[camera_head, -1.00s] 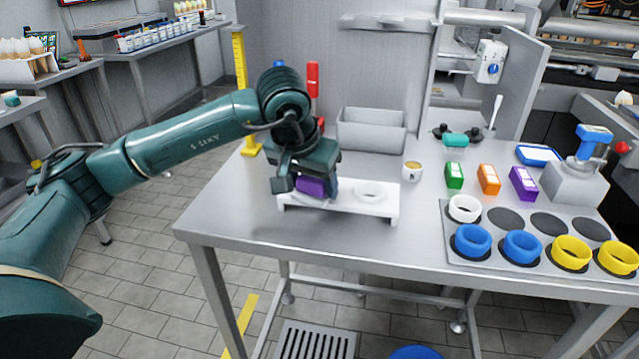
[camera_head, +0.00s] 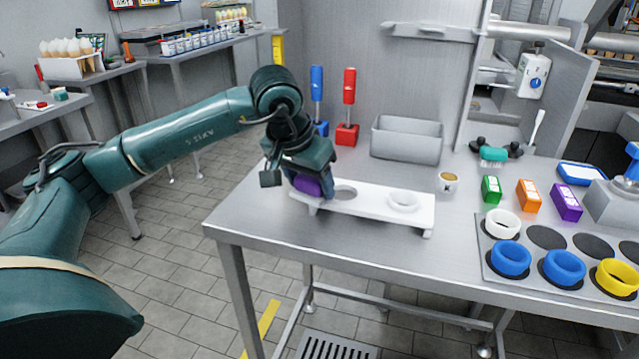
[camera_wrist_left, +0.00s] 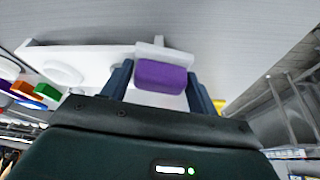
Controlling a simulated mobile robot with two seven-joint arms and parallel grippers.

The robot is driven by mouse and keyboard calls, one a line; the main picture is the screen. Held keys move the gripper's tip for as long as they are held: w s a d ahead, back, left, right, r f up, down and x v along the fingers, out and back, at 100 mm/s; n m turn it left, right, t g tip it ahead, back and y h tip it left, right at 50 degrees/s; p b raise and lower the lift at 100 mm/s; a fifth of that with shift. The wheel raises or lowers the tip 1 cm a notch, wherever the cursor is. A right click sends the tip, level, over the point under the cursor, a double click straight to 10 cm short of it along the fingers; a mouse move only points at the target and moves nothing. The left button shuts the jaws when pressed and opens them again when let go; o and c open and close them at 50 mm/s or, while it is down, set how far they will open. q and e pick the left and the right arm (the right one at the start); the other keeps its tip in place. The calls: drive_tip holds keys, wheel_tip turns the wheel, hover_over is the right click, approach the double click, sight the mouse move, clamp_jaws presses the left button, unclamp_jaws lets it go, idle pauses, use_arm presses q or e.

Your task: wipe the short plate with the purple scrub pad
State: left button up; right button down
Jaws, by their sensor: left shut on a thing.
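My left gripper (camera_head: 312,180) is shut on the purple scrub pad (camera_head: 307,187). The pad is at the left end of a white raised plate (camera_head: 370,206) with a round hole and a white ring on it. In the left wrist view the pad (camera_wrist_left: 160,77) sits between the two fingers, with a white upright piece right behind it and the plate (camera_wrist_left: 100,58) stretching left. I cannot tell whether the pad touches the plate, or which part is the short plate. My right gripper is not in view.
A grey bin (camera_head: 407,140), a red-handled tool (camera_head: 348,110) and a blue-handled tool (camera_head: 317,95) stand behind the plate. A small cup (camera_head: 447,182) is right of it. Coloured boxes and a ring tray (camera_head: 490,262) fill the right side. The table front is clear.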

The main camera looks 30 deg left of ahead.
use_arm(q)
drive_tip(key=shift+r+p, duration=2.3)
drive_tip(key=shift+r, duration=0.65)
drive_tip(key=shift+r+p, duration=1.15)
drive_tip(key=shift+r, duration=0.4)
